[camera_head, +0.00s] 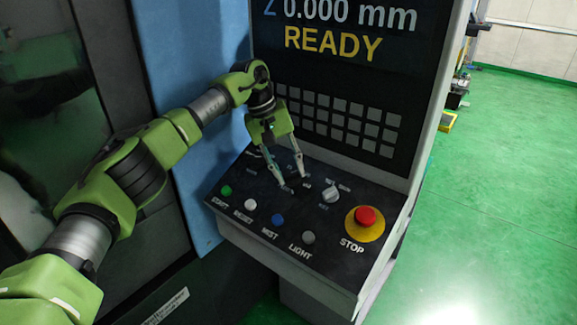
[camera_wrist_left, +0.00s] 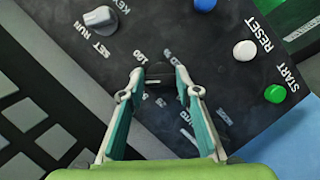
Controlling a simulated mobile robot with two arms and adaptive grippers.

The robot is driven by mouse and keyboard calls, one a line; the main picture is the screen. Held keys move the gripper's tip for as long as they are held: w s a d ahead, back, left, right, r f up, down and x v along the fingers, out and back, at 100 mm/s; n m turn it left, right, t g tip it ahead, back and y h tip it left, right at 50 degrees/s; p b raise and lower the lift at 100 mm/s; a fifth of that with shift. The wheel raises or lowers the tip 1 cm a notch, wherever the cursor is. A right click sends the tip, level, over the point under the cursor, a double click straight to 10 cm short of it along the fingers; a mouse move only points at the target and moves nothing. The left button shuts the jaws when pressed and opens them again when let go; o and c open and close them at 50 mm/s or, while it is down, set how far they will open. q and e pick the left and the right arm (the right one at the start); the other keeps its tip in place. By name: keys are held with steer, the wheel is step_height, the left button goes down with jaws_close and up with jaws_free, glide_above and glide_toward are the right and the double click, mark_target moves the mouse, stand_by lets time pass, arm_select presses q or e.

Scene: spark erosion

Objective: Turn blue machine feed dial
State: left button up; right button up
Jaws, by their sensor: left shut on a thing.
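The control panel (camera_head: 262,188) of the blue machine slopes out below its screen. My left gripper (camera_head: 295,183) reaches down to the panel's middle. In the left wrist view, the fingertips of my left gripper (camera_wrist_left: 160,75) are on both sides of a small black dial (camera_wrist_left: 159,86) and shut on it. White marks, one reading 100, surround the dial. The fingers hide much of the dial in the head view. My right gripper is in neither view.
A grey key switch (camera_head: 331,194) is right of the dial. Along the front edge are green START (camera_head: 226,191), white RESET (camera_head: 250,204), blue MIST (camera_head: 277,221) and grey LIGHT (camera_head: 308,238) buttons. A red STOP button (camera_head: 366,215) is at right. The screen (camera_head: 335,40) reads READY.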

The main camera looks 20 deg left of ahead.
arm_select(q)
steer(key=shift+m, duration=0.5)
steer(key=o, duration=1.1)
steer(key=v, duration=1.2)
steer(key=shift+d, duration=0.15)
steer(key=shift+w, duration=0.1)
